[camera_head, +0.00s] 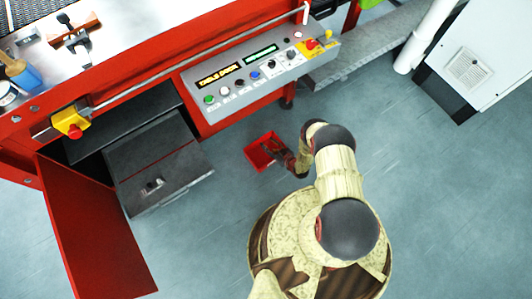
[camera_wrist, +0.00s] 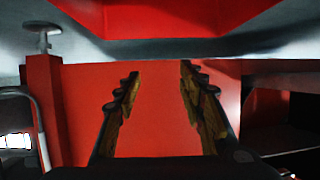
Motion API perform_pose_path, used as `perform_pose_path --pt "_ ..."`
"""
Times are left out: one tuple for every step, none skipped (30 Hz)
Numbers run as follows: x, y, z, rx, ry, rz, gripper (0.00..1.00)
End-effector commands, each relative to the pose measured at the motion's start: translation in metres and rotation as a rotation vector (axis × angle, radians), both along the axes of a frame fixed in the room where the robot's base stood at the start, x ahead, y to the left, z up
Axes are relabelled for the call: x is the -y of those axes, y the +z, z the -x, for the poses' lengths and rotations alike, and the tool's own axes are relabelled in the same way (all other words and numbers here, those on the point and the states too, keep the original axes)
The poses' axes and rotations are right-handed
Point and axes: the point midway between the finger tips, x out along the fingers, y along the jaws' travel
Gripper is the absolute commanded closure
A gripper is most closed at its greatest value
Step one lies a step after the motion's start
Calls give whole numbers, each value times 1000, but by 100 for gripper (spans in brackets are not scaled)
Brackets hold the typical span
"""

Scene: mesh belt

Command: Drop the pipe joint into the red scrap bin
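The red scrap bin (camera_head: 257,156) is a small open red tray on the grey floor, in front of the machine. A red shape that looks like its wall (camera_wrist: 165,18) fills the top of the wrist view, which seems upside down. My gripper (camera_head: 275,147) is at the bin's right side and overlaps it in the head view. In the wrist view my gripper (camera_wrist: 160,85) has its two fingers well apart, with nothing between them. I cannot make out the pipe joint for sure; part of the bin's inside is hidden behind my gripper.
The red machine has a button console (camera_head: 245,75) above and behind the bin. An open red door (camera_head: 95,230) and a dark drawer (camera_head: 165,165), with a small grey metal part (camera_head: 152,186), are at left. A white cabinet (camera_head: 485,55) stands at right. Floor between is clear.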

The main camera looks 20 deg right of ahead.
Motion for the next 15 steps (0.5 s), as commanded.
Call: perform_pose_path --pt "3 3 5 -1 -2 0 60" --pt "5 4 9 -2 -4 -1 60" --pt "8 7 15 -2 -5 -2 60" --pt "10 10 20 -2 -4 -2 60" --pt "13 11 25 -3 -5 -1 60" --pt "17 15 32 -2 -6 -1 60" --pt "19 18 38 -2 -7 -2 60" --pt "21 20 44 -2 -7 -2 60" --pt "25 23 50 -2 -7 -2 60" --pt "27 26 55 -2 -7 -2 60" --pt "29 28 61 -2 -6 -1 60" --pt "32 31 67 -1 -6 -2 60" --pt "33 33 71 -1 -5 -2 60" --pt "35 34 75 -1 -6 -2 60" --pt "37 36 79 -2 -4 -1 60"
